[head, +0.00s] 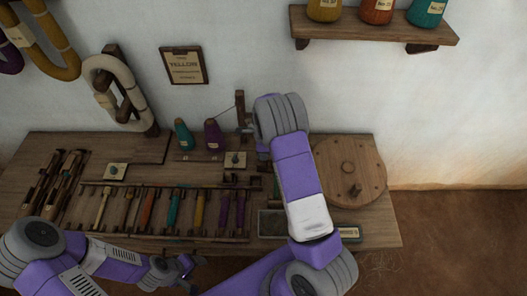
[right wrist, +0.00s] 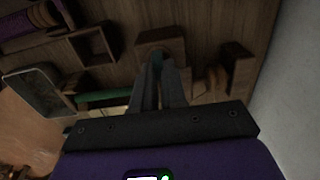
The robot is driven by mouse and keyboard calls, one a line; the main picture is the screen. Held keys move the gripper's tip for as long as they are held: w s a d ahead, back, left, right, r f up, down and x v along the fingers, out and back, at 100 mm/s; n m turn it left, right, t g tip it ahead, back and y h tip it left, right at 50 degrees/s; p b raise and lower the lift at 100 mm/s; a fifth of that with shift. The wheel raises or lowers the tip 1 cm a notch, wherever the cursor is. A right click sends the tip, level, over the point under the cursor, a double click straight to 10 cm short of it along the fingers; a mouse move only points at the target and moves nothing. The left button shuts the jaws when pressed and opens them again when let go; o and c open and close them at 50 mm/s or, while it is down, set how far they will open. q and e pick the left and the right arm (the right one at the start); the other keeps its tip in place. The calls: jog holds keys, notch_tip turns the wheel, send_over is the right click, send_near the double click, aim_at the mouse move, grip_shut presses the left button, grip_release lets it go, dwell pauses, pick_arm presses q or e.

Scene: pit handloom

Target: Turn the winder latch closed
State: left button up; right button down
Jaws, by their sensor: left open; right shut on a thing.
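My right gripper (right wrist: 160,68) points down at a wooden block (right wrist: 160,40) on the bench in the right wrist view. Its fingers are close together on a small thing between their tips, at the block. I cannot make out that thing's shape; the winder latch is not clearly visible and its angle cannot be told. A round wooden wheel (head: 350,170) lies right of that arm. My left gripper (head: 180,270) is open and empty at the bench's front edge, well away from the block.
A rack of colored bobbins (head: 172,208) fills the bench's front middle. Teal (head: 184,135) and purple (head: 213,135) cones stand behind it. A shallow grey tray (head: 271,223) lies beside my right arm. A shelf with jars (head: 375,28) hangs above right.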

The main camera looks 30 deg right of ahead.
dwell(0.5)
jog(key=c, duration=1.2)
grip_release()
notch_tip(320, 180, up, 8)
jog(key=shift+f+p, duration=0.2)
jog(key=shift+p, duration=0.9)
